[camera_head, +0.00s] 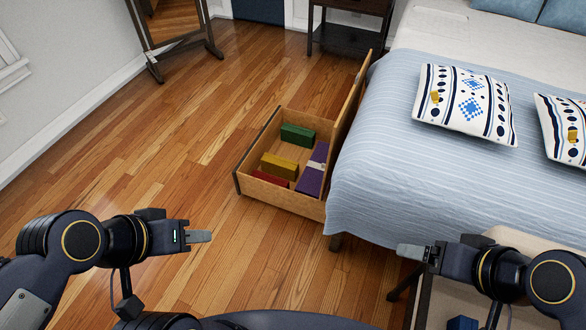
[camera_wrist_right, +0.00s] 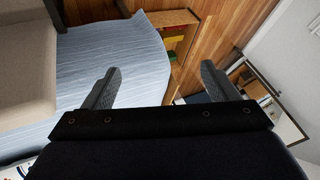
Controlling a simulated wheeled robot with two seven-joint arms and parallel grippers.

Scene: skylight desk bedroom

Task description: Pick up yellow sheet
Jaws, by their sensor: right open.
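The yellow sheet (camera_head: 279,166) looks like a folded yellow block lying in the open wooden drawer (camera_head: 281,207). Green (camera_head: 298,134), red (camera_head: 270,179) and purple (camera_head: 313,172) folded pieces lie around it. My left gripper (camera_head: 205,237) is empty above the floor, left of and nearer than the drawer; its jaw gap does not show. My right gripper (camera_head: 405,250) is at the right, near the bed's front corner, apart from the drawer. In the right wrist view its fingers (camera_wrist_right: 160,70) are spread with nothing between them. The drawer shows small there, beyond the bed.
The bed (camera_head: 385,150) with a blue striped cover and patterned pillows (camera_head: 464,104) stands right of the drawer. A mirror stand (camera_head: 153,62) and a dark side table (camera_head: 333,38) are at the back. A blue item (camera_head: 462,323) is at the lower right. Wooden floor left of the drawer is clear.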

